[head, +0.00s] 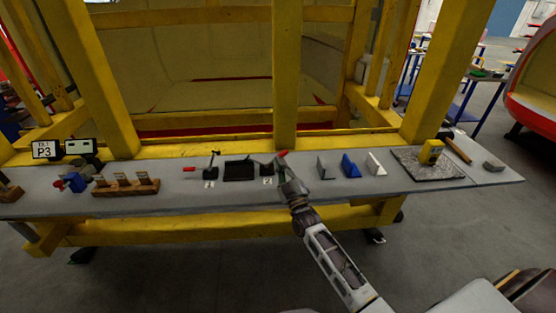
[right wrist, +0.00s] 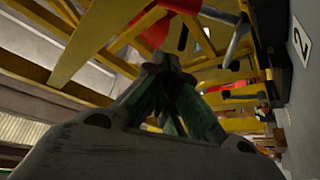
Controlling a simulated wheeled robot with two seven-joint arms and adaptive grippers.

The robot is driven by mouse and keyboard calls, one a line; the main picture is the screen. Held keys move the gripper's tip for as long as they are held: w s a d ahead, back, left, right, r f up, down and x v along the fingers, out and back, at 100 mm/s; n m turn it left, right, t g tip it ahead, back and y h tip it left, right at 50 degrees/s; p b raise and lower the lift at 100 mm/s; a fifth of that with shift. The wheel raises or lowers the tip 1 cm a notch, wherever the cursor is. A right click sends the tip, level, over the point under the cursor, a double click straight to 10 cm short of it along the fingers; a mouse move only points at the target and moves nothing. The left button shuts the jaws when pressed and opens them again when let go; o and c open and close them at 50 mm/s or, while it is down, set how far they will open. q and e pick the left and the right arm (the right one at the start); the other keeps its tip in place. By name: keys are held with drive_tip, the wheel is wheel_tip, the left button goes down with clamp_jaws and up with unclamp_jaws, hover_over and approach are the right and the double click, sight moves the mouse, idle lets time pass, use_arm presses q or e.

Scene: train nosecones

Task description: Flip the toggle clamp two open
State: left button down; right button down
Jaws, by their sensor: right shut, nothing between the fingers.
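Toggle clamp two (head: 267,168) stands on the grey bench beside a small number label (head: 267,181). Its red handle (head: 283,154) tilts up to the right. My right gripper (head: 281,166) is shut and empty, just below and beside that handle; I cannot tell whether they touch. In the right wrist view the shut fingertips (right wrist: 165,68) point toward the yellow frame. A metal clamp part (right wrist: 237,40) and the label "2" (right wrist: 301,42) show at upper right there. My left gripper is not in view.
Another toggle clamp (head: 212,164) stands to the left, its red handle (head: 189,169) lying out leftward. A black plate (head: 240,170) sits between the clamps. A white-grey bracket (head: 323,168) and a blue bracket (head: 350,166) stand to the right. Yellow posts (head: 285,75) rise behind.

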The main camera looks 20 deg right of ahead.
drive_tip(key=v, duration=0.4)
drive_tip(key=shift+d, duration=0.1)
drive_tip(key=shift+b, duration=0.7)
drive_tip(key=b, duration=0.4)
drive_tip(key=shift+w+d, duration=0.1)
drive_tip(key=shift+w, duration=0.05)
drive_tip(key=b, duration=0.2)
drive_tip(key=shift+b, duration=0.3)
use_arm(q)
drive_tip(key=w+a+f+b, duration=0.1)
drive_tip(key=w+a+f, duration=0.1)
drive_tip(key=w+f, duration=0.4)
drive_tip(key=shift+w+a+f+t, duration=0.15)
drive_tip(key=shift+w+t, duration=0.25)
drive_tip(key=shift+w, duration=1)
use_arm(e)
drive_tip(key=shift+a+r+n+y, duration=0.2)
drive_tip(key=shift+r+n+y, duration=0.05)
drive_tip(key=shift+n+y, duration=0.15)
